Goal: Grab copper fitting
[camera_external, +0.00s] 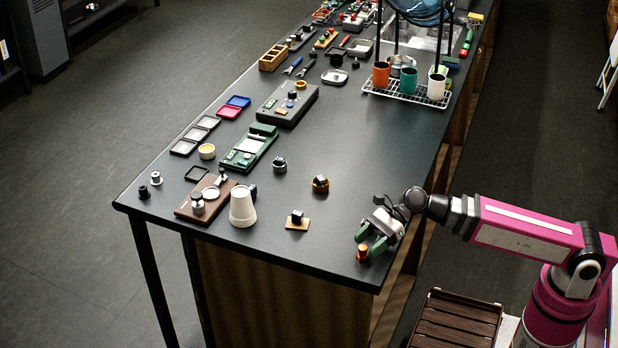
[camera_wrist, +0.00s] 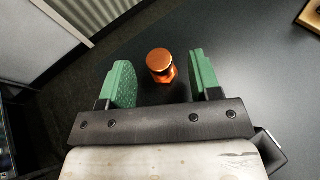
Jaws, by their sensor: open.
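The copper fitting (camera_external: 362,252) is a small orange-copper piece standing upright near the front right corner of the dark table. In the wrist view the copper fitting (camera_wrist: 160,64) shows its round cap, with a narrower body below. My gripper (camera_external: 370,240) is open, just above and behind the fitting at the table's right edge. In the wrist view the green fingers of my gripper (camera_wrist: 162,78) stand on either side of the fitting's position in the picture, with gaps on both sides. Neither finger appears to touch it.
The dark table (camera_external: 330,225) is clear just left of the fitting. A small wooden pad with a dark piece (camera_external: 297,221), a black-and-yellow part (camera_external: 320,184) and a white cup (camera_external: 242,207) stand farther left. The table edge is close to the fitting.

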